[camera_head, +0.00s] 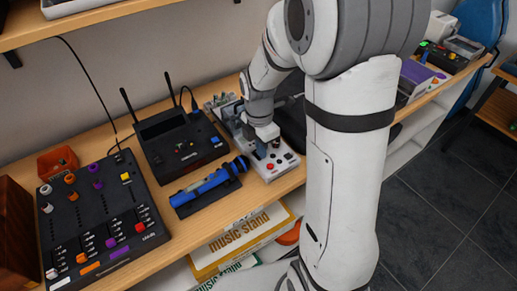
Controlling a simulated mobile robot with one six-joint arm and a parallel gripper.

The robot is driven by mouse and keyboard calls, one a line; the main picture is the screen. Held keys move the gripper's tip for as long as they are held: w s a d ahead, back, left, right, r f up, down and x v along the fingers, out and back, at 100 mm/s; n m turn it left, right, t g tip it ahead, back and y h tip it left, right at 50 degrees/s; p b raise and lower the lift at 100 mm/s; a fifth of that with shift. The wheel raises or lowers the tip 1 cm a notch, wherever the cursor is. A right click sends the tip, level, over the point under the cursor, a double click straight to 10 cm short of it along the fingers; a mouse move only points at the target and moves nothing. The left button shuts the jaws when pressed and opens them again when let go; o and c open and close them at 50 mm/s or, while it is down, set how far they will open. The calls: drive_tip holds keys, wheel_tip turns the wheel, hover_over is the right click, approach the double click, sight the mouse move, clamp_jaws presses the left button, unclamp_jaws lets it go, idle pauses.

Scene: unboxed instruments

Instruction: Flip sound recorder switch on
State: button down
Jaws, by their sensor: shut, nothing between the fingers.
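A light grey and white device (283,169) with red buttons lies on the wooden shelf, under and in front of my gripper; it is likely the sound recorder. My gripper (261,151) is shut and points down at the device's upper face, close to its left side. I cannot tell whether the fingertips touch it. The switch and its position cannot be made out, as the gripper and wrist cover part of the device.
A black box with two antennas (183,146) stands to the left. A blue microphone-like object (207,184) lies in front of it. A black mixer (103,215) is at far left. My arm hides much of the shelf (222,212) on the right.

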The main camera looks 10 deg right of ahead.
drive_tip(key=shift+a, duration=0.2)
drive_tip(key=shift+w+a+r, duration=0.15)
drive_tip(key=shift+w+a, duration=0.1)
drive_tip(key=shift+w, duration=0.5)
wheel_tip(320, 180, up, 14)
drive_tip(key=s+p, duration=0.1)
drive_tip(key=p, duration=0.1)
drive_tip(key=shift+s+d, duration=0.3)
idle(0.4)
drive_tip(key=s+d+r+m+t, duration=0.1)
drive_tip(key=s+m+t, duration=0.3)
drive_tip(key=s+m, duration=1)
drive_tip(key=shift+s+d+r+m, duration=0.3)
drive_tip(key=shift+s+r+m, duration=0.1)
drive_tip(key=shift+m, duration=3.6)
